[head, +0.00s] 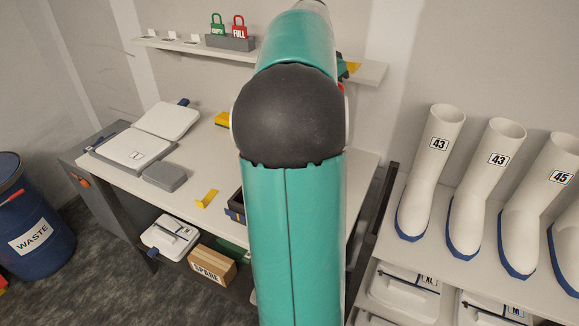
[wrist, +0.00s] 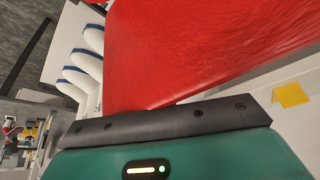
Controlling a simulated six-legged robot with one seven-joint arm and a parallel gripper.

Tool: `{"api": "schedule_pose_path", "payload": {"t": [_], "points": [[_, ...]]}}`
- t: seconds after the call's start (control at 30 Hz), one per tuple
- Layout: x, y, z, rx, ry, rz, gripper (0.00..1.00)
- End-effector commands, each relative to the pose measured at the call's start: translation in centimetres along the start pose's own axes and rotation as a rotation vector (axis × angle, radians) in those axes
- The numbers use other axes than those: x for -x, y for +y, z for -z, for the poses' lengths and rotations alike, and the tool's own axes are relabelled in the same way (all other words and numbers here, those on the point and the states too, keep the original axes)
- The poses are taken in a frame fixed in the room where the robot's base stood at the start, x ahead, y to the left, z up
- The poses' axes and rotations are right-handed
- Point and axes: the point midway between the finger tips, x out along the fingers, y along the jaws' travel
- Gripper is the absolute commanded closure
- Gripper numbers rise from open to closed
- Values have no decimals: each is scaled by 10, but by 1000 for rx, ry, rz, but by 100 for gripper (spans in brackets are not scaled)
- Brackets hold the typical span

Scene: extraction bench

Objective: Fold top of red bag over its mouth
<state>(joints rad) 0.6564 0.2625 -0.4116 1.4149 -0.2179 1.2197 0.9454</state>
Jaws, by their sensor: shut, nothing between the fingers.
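The red bag (wrist: 200,45) fills the upper middle of the wrist view as a large, slightly wrinkled sheet. Its lower edge runs just beyond the dark edge of my gripper (wrist: 175,112). My gripper is shut with nothing held. I cannot tell whether it touches the bag. The bag's mouth and top cannot be made out. In the head view my teal arm covers the middle, and only a small bit of red shows at its right edge; I cannot tell if that is the bag.
The white bench (head: 205,150) holds a grey block (head: 164,177) and a yellow piece (head: 207,198). A shelf (head: 368,72) with green and red padlocks is on the wall behind. White boots (head: 430,170) stand on the right, a blue waste drum (head: 35,235) on the left. A SPAIN box (head: 212,266) sits below.

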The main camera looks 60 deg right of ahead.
Motion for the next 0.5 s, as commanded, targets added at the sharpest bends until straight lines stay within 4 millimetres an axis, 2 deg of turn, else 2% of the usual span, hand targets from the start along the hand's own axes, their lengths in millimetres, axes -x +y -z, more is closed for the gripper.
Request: {"api": "schedule_pose_path", "payload": {"t": [0.03, 0.5], "points": [[-9, 3, -11, 7, -17, -21, 100], [6, 22, -40, 7, -15, -18, 100]]}}
